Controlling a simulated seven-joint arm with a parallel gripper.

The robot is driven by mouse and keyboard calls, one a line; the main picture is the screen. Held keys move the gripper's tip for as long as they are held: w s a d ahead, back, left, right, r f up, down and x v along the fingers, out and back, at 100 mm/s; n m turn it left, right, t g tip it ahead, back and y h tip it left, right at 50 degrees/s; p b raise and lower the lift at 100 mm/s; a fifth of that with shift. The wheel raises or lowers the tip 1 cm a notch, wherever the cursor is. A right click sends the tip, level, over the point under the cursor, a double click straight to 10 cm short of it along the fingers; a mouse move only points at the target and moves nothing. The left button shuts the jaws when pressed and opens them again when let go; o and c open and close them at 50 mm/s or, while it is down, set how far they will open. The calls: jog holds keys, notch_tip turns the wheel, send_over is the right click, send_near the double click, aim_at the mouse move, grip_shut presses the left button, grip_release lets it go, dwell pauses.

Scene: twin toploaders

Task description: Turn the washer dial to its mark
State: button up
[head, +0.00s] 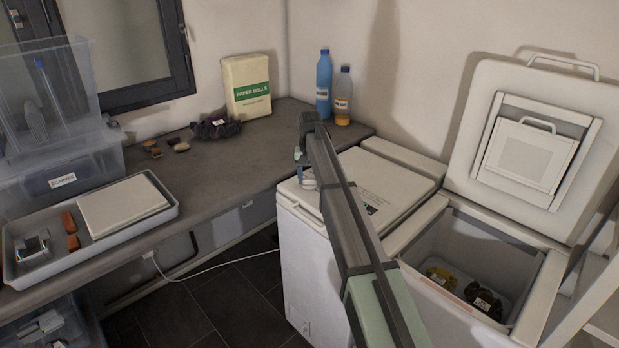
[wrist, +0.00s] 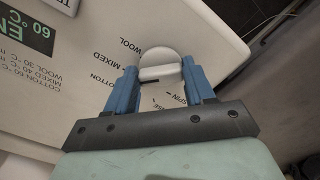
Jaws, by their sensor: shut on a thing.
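The washer (head: 395,178) stands with its lid closed, to the left of an open toploader. In the wrist view its white top panel (wrist: 60,75) carries printed words such as COTTON, MIXED, WOOL and SPIN around a round white dial (wrist: 160,62). A green "60 °C" display shows at the upper left. My gripper (wrist: 160,82) has its blue fingers on either side of the dial's raised grip and is shut on it. A short dark line shows on the grip between the fingers. In the head view my gripper (head: 307,180) is over the washer's left side, and my arm hides part of the lid.
The open toploader (head: 530,255) at the right holds a tub with yellow and dark items; its lid (head: 545,140) stands raised. A white cable crosses the floor.

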jog(key=shift+n, duration=0.3)
jog(key=n, duration=0.3)
jog(key=shift+d+n, duration=0.1)
jog(key=shift+n, duration=0.3)
jog(key=n, duration=0.4)
jog(key=shift+w+d, duration=0.1)
jog(key=n, duration=0.5)
jog(key=shift+w, duration=0.1)
jog(key=shift+n, duration=2.2)
jog(key=o, duration=1)
jog(key=shift+o, duration=0.2)
